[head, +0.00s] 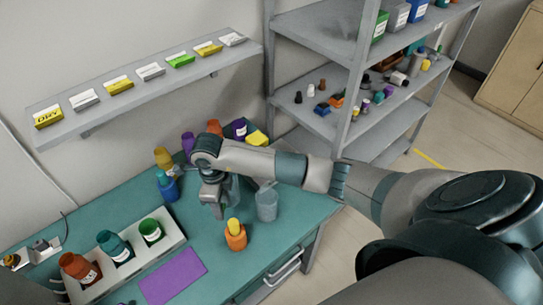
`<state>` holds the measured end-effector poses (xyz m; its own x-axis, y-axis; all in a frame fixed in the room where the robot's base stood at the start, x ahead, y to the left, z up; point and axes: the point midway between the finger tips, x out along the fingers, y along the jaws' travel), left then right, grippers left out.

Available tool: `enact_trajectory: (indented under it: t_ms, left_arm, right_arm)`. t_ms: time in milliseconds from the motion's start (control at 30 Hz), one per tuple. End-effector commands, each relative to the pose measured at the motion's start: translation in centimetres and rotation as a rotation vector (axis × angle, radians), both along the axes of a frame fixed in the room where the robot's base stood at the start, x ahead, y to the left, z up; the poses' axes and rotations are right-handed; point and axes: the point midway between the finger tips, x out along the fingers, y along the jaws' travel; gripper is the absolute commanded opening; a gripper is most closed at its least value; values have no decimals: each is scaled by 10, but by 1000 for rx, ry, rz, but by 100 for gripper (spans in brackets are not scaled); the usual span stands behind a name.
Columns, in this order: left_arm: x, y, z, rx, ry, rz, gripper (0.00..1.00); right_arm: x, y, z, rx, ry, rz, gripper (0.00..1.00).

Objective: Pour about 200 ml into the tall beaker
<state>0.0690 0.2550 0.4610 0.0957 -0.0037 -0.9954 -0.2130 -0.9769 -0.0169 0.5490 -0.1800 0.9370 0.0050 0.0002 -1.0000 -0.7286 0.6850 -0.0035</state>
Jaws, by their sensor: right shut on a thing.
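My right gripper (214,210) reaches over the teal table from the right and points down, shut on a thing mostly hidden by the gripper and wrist. A bluish-grey, see-through vessel (233,190) shows partly just behind the gripper; it looks like the held thing, but its shape is not clear. A clear grey beaker (267,204) stands upright on the table just right of the gripper, apart from it. I cannot tell its fill level.
An orange container with a yellow top (235,235) stands in front of the beaker. A white tray (92,291) with several bottles is at front left, beside a purple mat (172,276). Several bottles, including a blue one (167,187), stand behind. A wall shelf (150,90) hangs above.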

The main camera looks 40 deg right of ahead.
Motion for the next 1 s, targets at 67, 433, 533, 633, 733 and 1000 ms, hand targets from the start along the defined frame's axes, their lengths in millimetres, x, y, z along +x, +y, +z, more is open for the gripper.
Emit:
enact_trajectory:
  t_ms: [67, 433, 533, 633, 733, 1000]
  left_arm:
    - [-1, 1, 3, 2, 3, 0, 31]
    - [-2, 1, 4, 2, 5, 0, 31]
    - [-2, 1, 4, 2, 5, 0, 31]
    - [-2, 1, 6, 2, 5, 0, 31]
    - [-2, 1, 8, 1, 5, 0, 31]
    - [-2, 0, 14, 1, 5, 0, 31]
  right_arm:
    - [-1, 3, 0, 1, 0, 24, 0]
    - [-2, 5, -2, 0, 0, 49, 0]
    - [-2, 5, -1, 1, -1, 48, 0]
    - [-2, 4, 1, 13, -11, 47, 0]
    - [-3, 3, 5, 32, -28, 47, 0]
    - [-6, 0, 18, 125, -111, 47, 0]
